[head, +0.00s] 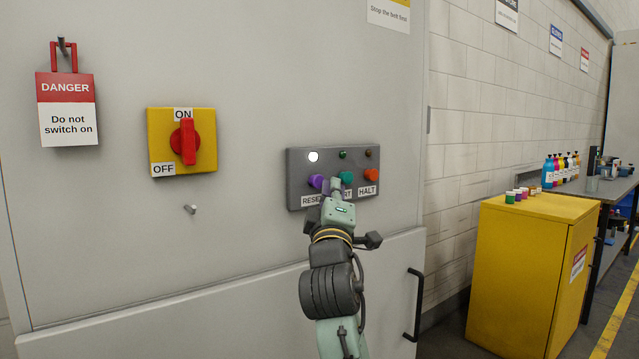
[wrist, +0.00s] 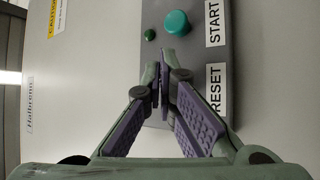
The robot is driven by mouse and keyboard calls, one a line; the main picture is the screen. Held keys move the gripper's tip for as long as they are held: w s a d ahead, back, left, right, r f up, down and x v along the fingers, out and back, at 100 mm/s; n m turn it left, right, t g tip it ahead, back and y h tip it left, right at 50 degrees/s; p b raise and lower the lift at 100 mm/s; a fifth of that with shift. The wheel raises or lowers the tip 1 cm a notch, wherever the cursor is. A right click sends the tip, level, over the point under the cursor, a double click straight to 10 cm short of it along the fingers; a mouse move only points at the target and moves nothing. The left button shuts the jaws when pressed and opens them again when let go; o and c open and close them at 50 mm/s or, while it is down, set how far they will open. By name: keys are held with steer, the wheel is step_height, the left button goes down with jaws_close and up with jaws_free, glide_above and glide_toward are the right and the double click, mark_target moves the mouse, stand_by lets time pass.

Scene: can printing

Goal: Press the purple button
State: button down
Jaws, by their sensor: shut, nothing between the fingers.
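The purple button (head: 318,182) is at the left of a grey control panel (head: 296,173), above a label partly covered by my gripper. My gripper (head: 336,186) is in front of the panel, its tips just right of the purple button and close to the green button (head: 346,178). In the wrist view my gripper (wrist: 163,72) is shut and empty, pointing at the panel beside the RESET label (wrist: 217,90). The purple button cannot be made out there, likely hidden by the fingers. I cannot tell whether the tips touch anything.
An orange HALT button (head: 372,175) is at the panel's right. A white lamp (head: 313,157) is lit above the purple button. A red rotary switch (head: 185,141) and a danger tag (head: 67,110) are further left. A yellow cabinet (head: 525,270) stands at right.

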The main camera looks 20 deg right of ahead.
steer(key=s, duration=0.1)
steer(key=s+d, duration=0.1)
steer(key=s, duration=0.2)
steer(key=shift+s+d, duration=0.35)
steer(key=shift+s, duration=0.05)
stand_by(0.5)
